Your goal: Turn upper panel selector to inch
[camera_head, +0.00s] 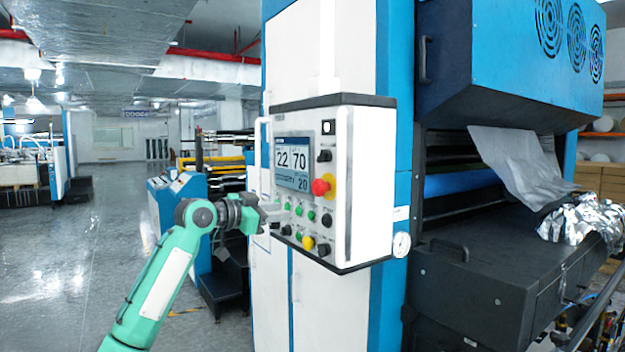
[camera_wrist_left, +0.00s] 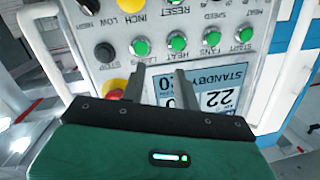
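The white control panel (camera_head: 358,190) is on the front of the blue and white machine. A black selector knob (camera_head: 323,156) is high on its right side, and another black knob (camera_head: 323,250) is at its lower right corner. In the left wrist view, a black knob (camera_wrist_left: 88,6) is at the top edge, with small lettering near it that includes LOW and INCH. Its setting is not clear. My left gripper (camera_head: 268,208) is in front of the panel's lower left. In its wrist view (camera_wrist_left: 159,72), the two fingers are apart with nothing between them. My right gripper is not in view.
Green buttons (camera_wrist_left: 177,42), a black button (camera_wrist_left: 104,52), a red mushroom button (camera_wrist_left: 115,88) and a display (camera_wrist_left: 215,85) are close around the fingers. A yellow button (camera_head: 308,243) is on the lower row. Open floor (camera_head: 60,270) is at the left.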

